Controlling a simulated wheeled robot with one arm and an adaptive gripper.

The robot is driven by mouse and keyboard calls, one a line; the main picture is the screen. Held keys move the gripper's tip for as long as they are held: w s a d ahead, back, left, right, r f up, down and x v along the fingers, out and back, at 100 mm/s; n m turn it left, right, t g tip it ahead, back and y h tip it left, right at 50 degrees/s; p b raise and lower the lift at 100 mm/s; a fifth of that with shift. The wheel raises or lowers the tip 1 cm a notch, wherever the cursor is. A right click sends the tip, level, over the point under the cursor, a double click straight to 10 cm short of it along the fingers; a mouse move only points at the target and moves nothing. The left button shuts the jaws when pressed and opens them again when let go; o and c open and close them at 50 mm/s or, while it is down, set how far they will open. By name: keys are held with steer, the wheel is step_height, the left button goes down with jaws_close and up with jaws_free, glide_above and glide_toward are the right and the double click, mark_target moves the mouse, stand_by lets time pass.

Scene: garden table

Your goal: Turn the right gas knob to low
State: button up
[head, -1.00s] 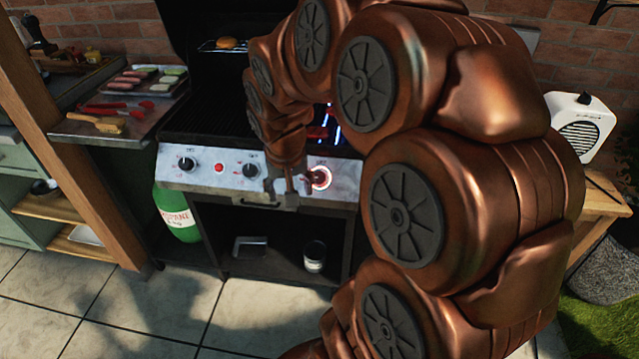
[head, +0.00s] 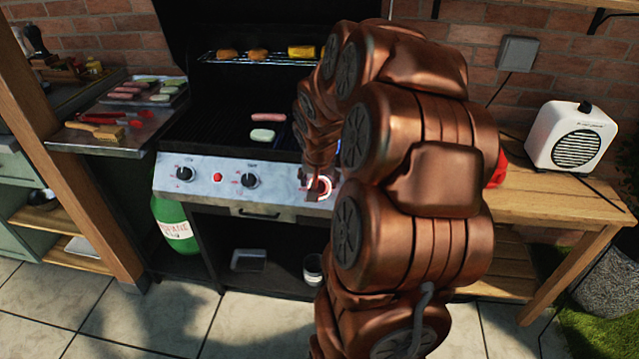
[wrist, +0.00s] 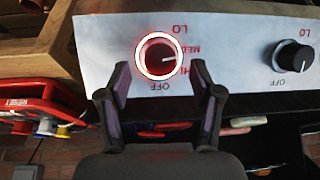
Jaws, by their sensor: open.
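The right gas knob (head: 323,188) is on the right of the grill's front panel (head: 215,190), ringed by a red glow. In the wrist view the knob (wrist: 158,54) is dark, and its white pointer line points right, near the MED and HI marks. OFF is printed below it and LO above right. My gripper (wrist: 161,72) is open, with one fingertip on each side of the knob's lower part. I cannot tell whether either finger touches it. In the head view my gripper (head: 312,185) is at the knob and partly hides it.
The middle knob (head: 250,180), the left knob (head: 185,174) and a red button (head: 217,177) share the panel. Sausage and patty-like food (head: 265,134) lies on the grate. A green gas bottle (head: 176,225) stands below left. A wooden table (head: 540,205) with a white radio-like box (head: 572,138) is at right.

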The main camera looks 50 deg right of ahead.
mark_target(319, 187)
steer(key=shift+x, duration=1.4)
steer(key=c, duration=1.1)
steer(key=shift+c, duration=0.2)
steer(key=shift+w+n+g+b, duration=0.15)
steer(key=shift+n+g+b, duration=0.4)
steer(key=shift+n, duration=0.65)
steer(key=shift+w+a+n+g+h+b, duration=0.1)
steer(key=shift+n+g+h+b, duration=0.3)
steer(key=shift+n, duration=0.65)
steer(key=shift+a+n+g+h+b, duration=0.15)
steer(key=shift+n+h, duration=0.45)
steer(key=shift+n, duration=0.45)
steer(key=shift+d, duration=0.1)
